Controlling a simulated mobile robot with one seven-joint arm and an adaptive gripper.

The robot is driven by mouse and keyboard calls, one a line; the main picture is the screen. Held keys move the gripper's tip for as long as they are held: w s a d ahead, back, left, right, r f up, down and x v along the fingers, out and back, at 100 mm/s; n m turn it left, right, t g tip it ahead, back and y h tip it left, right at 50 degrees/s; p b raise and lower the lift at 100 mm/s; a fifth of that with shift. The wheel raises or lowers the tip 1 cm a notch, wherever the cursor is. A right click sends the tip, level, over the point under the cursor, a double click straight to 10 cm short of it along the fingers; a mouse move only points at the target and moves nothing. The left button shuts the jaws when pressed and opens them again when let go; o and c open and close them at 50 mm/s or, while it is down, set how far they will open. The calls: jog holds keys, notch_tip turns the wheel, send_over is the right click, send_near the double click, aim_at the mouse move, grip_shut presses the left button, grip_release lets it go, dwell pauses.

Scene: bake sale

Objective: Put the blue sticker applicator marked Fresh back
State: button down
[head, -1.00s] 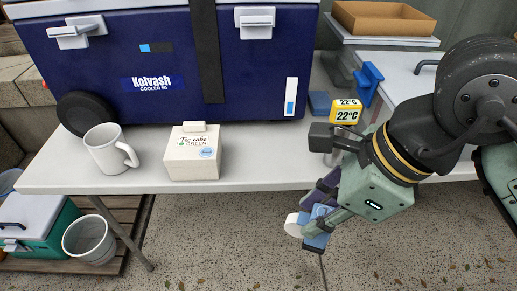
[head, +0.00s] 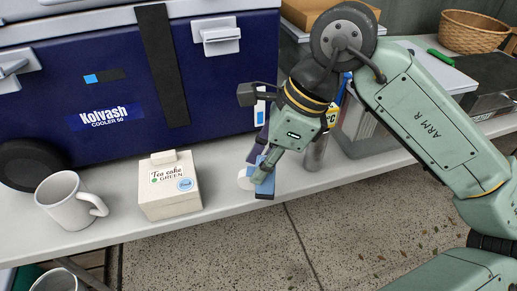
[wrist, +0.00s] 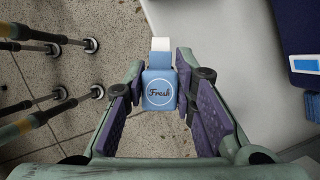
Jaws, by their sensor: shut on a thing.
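The blue sticker applicator (wrist: 159,90) is marked "Fresh" in a white ring and has a white roll at its far end in the wrist view. My gripper (wrist: 158,98) is shut on it, with the purple finger pads on both sides. In the head view the applicator (head: 265,181) is held by my gripper (head: 259,168) at the front edge of the white table, right of the tea cake box. I cannot tell whether it touches the table. The tea cake box (head: 169,190) bears a round blue sticker on its front.
A white mug (head: 67,202) stands left of the box. The large blue cooler (head: 120,80) fills the table's back. A grey cylinder (head: 316,152) and a partly hidden yellow thing (head: 331,119) are behind my gripper. The table front (head: 222,202) beside the box is clear.

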jog(key=shift+w+a+f+p, duration=0.15)
jog(key=shift+w+f, duration=0.55)
jog(key=shift+w, duration=0.5)
jog(key=shift+w+a+f+p, duration=0.15)
jog(key=shift+w+f, duration=0.55)
jog(key=shift+w, duration=0.45)
jog(key=shift+w+f+p, duration=0.15)
jog(key=shift+w+f, duration=0.55)
jog(key=shift+w, duration=0.5)
jog(key=shift+f, duration=0.1)
jog(key=shift+f+b, duration=0.1)
jog(key=shift+b, duration=0.2)
jog(key=c, duration=1.3)
grip_release()
jog(key=shift+r+p, duration=0.3)
jog(key=shift+p, duration=0.05)
jog(key=v, duration=1.1)
jog(key=shift+s+d+r, duration=0.1)
jog(key=shift+d+r, duration=0.05)
jog(key=shift+r, duration=0.25)
